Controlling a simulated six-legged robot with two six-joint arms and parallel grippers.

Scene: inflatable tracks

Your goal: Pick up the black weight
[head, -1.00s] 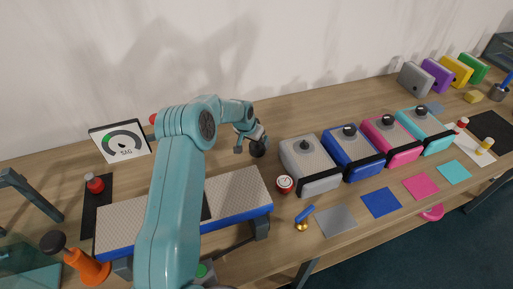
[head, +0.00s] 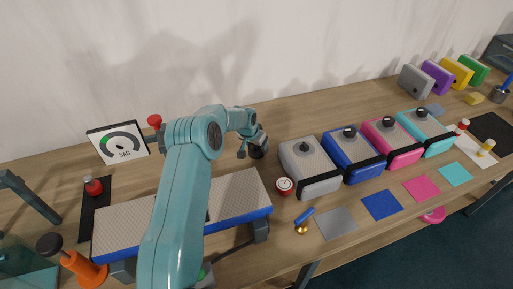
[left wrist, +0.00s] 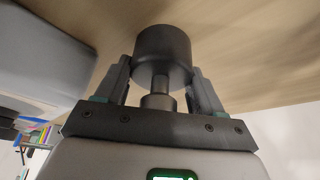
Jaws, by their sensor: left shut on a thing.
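The black weight (head: 257,151) is a dark cylinder with a narrow neck and a small knob. It is behind the inflatable track, left of the grey padded block. In the left wrist view the weight (left wrist: 162,52) is between the two fingers, its wide end pointing away from the palm. My left gripper (head: 249,146) is shut on its neck and knob; the gripper also shows in the left wrist view (left wrist: 160,82). I cannot tell from these frames whether the weight touches the table. My right gripper is not in view.
The grey-topped track (head: 240,195) with a blue side lies in front of the gripper. A gauge sign (head: 118,143) stands at left. The table behind the track is mostly clear.

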